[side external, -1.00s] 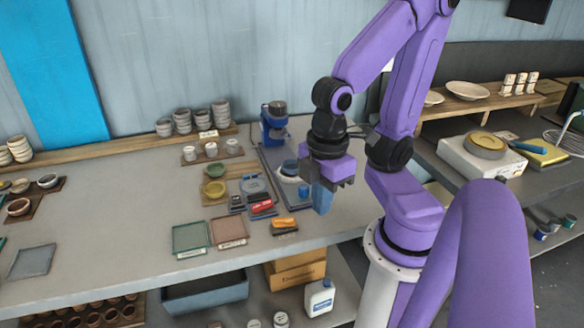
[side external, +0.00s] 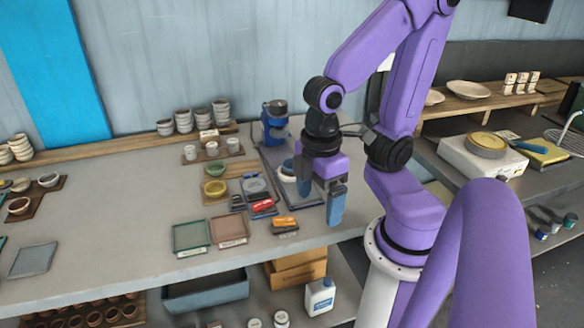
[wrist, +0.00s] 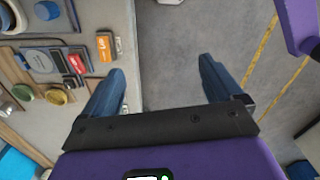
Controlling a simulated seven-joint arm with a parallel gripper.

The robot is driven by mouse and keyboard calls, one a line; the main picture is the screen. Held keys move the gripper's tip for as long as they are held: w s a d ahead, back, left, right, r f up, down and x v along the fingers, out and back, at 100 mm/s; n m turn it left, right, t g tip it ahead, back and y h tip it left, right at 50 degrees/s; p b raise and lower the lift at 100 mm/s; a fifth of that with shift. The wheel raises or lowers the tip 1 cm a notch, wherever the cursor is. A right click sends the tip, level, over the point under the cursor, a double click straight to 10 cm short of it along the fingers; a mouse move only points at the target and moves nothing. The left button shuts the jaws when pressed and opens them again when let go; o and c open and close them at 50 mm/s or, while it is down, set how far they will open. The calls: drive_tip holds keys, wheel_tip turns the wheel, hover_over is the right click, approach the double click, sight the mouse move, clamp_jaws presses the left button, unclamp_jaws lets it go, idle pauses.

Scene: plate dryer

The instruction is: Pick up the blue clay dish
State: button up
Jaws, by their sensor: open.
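A small blue dish (side external: 289,166) sits at the back of the table, on or in a pale round piece near the blue machine; my gripper partly hides it in the side view. A blue round dish, apparently the same one, shows at the top left of the wrist view (wrist: 47,11). My gripper (side external: 320,208) hangs to its right and nearer the table's front edge, above the surface. Its two blue fingers are apart and empty. In the wrist view, my gripper (wrist: 162,68) has table edge and floor between its fingers, and the dish lies well to their left.
Green and yellow bowls (side external: 215,189), a grey scale-like item (side external: 255,185), red (side external: 263,205) and orange (side external: 285,221) blocks lie left of my gripper. A blue machine (side external: 275,122) stands behind. Two flat trays (side external: 191,237) lie at the front.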

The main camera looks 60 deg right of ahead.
drive_tip(key=w+d+f+m+t+y, duration=0.2)
drive_tip(key=w+d+m+y, duration=0.4)
drive_tip(key=m, duration=1)
drive_tip(key=w+d+f+m+t+y, duration=0.2)
drive_tip(key=w+d+f+m+y, duration=0.15)
drive_tip(key=d+m, duration=0.85)
drive_tip(key=s+d+m+t+h, duration=0.5)
drive_tip(key=s+m+t+h, duration=0.5)
drive_tip(key=m, duration=1.1)
drive_tip(key=h, duration=0.1)
approach(285, 163)
drive_tip(key=shift+w+d, duration=0.2)
drive_tip(key=shift+w, duration=0.1)
drive_tip(key=x, duration=0.4)
drive_tip(key=shift+w+a+f, duration=0.15)
drive_tip(key=shift+a+f, duration=0.1)
drive_tip(key=shift+w+d+f, duration=0.1)
drive_tip(key=shift+w, duration=0.25)
